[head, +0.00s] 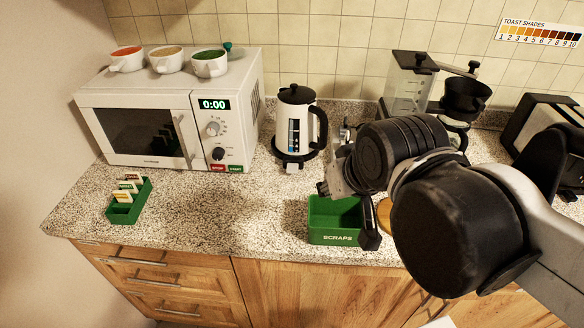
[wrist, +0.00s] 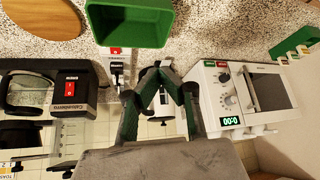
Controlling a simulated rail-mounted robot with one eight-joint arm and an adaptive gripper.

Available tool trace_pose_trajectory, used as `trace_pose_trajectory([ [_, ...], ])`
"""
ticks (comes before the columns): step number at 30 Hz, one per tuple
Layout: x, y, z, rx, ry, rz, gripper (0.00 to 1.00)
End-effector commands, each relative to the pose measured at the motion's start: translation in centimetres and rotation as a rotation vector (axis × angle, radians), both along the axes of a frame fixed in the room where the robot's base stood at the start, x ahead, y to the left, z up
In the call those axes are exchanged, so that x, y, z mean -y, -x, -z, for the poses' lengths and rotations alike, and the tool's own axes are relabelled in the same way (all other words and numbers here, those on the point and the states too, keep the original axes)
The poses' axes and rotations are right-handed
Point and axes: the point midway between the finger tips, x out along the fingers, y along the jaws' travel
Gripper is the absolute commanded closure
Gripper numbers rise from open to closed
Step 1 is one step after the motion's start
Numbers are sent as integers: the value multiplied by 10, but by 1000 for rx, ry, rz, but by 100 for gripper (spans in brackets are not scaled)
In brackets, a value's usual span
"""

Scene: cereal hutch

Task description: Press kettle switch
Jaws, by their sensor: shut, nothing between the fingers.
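The kettle (head: 296,122) is white with a black lid, a black handle and a dark window. It stands upright on its black base (head: 284,155) at the back of the counter, right of the microwave. A small pale tab, apparently the switch (head: 291,168), sticks out at the front of the base. My gripper (head: 324,188) is in front and to the right of the kettle, apart from it in the head view. In the wrist view its fingers (wrist: 158,70) are shut and empty. They hide most of the kettle (wrist: 161,106) behind them, and I cannot make out the switch there.
A green scraps bin (head: 335,236) stands below my gripper, at the counter's front. The white microwave (head: 145,92) carries several bowls. A grinder (head: 408,84) and coffee maker (wrist: 45,92) stand on the kettle's other side. Bare counter (head: 225,205) lies left of the bin.

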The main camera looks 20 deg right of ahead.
Motion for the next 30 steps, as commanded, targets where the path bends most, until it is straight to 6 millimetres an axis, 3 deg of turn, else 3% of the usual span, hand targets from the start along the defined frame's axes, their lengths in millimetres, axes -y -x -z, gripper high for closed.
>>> trace_pose_trajectory([
  [15, 0, -69, -18, -148, -47, 94, 100],
  [30, 0, -145, -3, -297, -78, 203, 100],
])
